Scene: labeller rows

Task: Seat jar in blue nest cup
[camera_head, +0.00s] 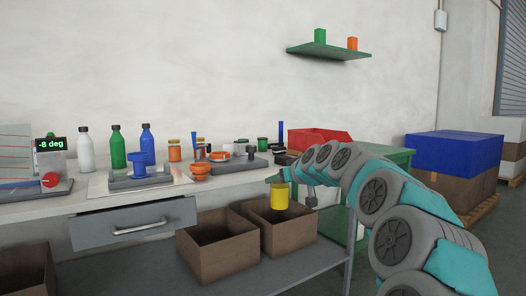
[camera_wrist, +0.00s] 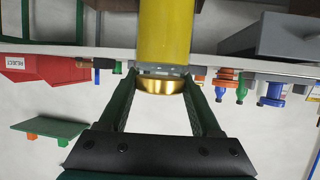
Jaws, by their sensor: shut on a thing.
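A yellow jar (camera_head: 279,198) hangs in my gripper (camera_head: 279,181) in front of the bench's right end, above the floor boxes. In the wrist view, which looks upside down, my gripper (camera_wrist: 161,78) has a green finger on each side of the gold lid of the yellow jar (camera_wrist: 165,30). The blue nest cup (camera_head: 138,168) appears to be the blue flanged cup on the grey plate at the left of the bench, well left of my gripper. It also seems to show in the wrist view (camera_wrist: 271,96). Its inside is hidden.
Green and blue bottles (camera_head: 147,143) stand behind the blue cup. Orange cups (camera_head: 200,169) and small jars stand between it and my gripper. A grey drawer (camera_head: 135,226) sticks out below the bench. Open cardboard boxes (camera_head: 217,257) sit beneath. A red bin (camera_head: 318,138) is behind my arm.

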